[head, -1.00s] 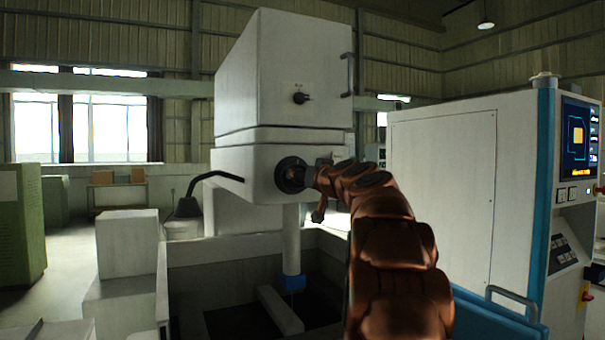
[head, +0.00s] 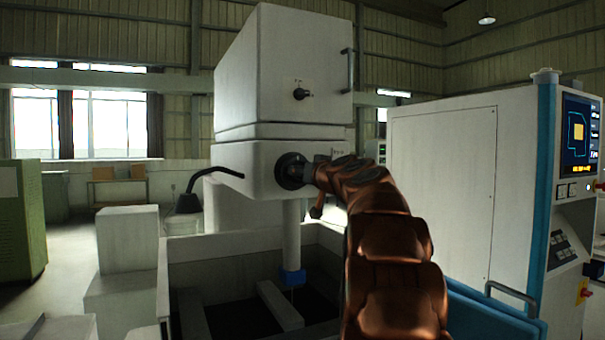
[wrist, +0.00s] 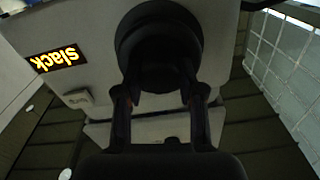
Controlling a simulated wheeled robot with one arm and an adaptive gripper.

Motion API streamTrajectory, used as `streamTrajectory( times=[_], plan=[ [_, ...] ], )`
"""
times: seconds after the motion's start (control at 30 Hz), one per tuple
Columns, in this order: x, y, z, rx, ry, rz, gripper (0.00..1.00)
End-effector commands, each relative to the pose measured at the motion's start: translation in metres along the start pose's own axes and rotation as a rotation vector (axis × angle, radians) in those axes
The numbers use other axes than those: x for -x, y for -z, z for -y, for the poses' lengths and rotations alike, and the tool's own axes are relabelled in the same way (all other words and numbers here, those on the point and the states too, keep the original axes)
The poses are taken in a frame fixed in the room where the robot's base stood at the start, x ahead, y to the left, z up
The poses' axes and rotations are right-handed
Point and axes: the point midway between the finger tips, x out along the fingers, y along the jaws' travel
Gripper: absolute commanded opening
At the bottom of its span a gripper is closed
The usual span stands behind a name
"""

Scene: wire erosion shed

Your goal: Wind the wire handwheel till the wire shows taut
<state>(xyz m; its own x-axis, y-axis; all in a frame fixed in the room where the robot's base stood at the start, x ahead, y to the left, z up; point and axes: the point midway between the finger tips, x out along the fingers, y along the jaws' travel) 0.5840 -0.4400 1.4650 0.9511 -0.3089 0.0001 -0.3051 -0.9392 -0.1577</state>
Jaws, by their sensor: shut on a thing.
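The black round handwheel (head: 291,171) sits on the front of the white machine head (head: 262,172). In the wrist view the handwheel (wrist: 158,45) fills the top middle, dark and close. My gripper (wrist: 163,92) is shut on the handwheel, one finger on each side of its lower part. In the head view my gripper (head: 315,175) reaches the wheel from the right, partly hidden by my arm. A lit display (wrist: 55,58) left of the wheel reads "slack" in yellow letters, turned nearly upside down in the wrist view. The wire itself is too small to make out.
A white cabinet with a blue edge (head: 445,190) and a control screen (head: 578,135) stands at the right. Below the head is an open tank (head: 215,250). A black bent arm (head: 205,178) juts out left of the head.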

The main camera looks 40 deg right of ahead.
Motion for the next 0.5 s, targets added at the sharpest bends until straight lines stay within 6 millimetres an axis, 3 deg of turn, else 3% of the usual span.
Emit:
streamTrajectory(
  times=[0.5],
  plan=[
    [-0.0002, 0.0000, 0.0005, -0.088, 0.002, -0.005, 0.04]
  ],
)
